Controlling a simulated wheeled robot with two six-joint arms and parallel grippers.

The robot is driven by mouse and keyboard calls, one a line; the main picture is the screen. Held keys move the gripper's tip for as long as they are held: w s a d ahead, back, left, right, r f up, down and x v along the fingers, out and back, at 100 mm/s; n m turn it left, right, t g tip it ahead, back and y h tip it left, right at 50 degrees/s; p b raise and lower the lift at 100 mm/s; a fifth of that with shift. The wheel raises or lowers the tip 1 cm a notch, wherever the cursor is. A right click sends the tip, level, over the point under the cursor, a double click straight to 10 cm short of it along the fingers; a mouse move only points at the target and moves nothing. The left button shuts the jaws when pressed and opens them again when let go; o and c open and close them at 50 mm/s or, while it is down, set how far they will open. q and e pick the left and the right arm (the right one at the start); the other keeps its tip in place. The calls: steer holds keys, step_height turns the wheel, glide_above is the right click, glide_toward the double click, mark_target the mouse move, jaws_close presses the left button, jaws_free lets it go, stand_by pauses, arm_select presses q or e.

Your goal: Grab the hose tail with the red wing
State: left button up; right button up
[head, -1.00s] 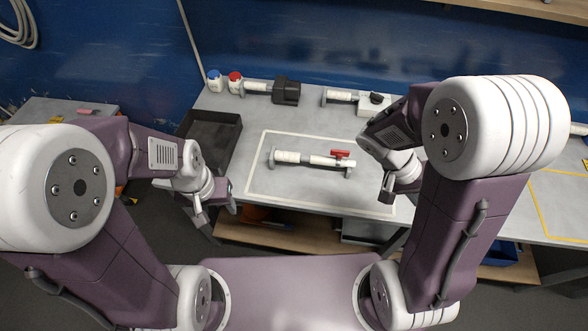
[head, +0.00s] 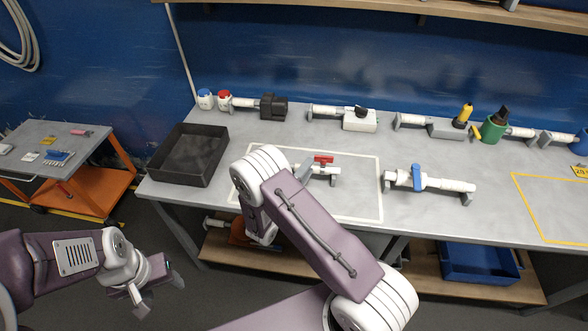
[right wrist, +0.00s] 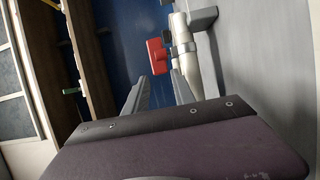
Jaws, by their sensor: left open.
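The white hose tail (head: 333,170) with the red wing (head: 323,159) lies on the grey bench inside a white outlined rectangle. My right arm hides its left part in the head view. In the right wrist view the red wing (right wrist: 157,57) and the white pipe (right wrist: 185,45) are just beyond the fingertips. My right gripper (right wrist: 159,82) is open, its fingers apart with nothing between them. In the head view only a grey bit of it shows beside the hose tail. My left gripper (head: 160,292) is open and empty, low in front of the bench.
A similar white pipe with a blue wing (head: 418,178) lies to the right. A black tray (head: 187,155) stands at the left. Several fittings line the back, including a white box (head: 359,121) and a green part (head: 491,131). An orange cart (head: 102,190) stands far left.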

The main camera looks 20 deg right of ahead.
steer(key=p+x, duration=0.1)
steer(key=x, duration=0.5)
steer(key=shift+w+a+f, duration=0.1)
steer(key=shift+w+a, duration=0.05)
jaws_close()
stand_by(1.2)
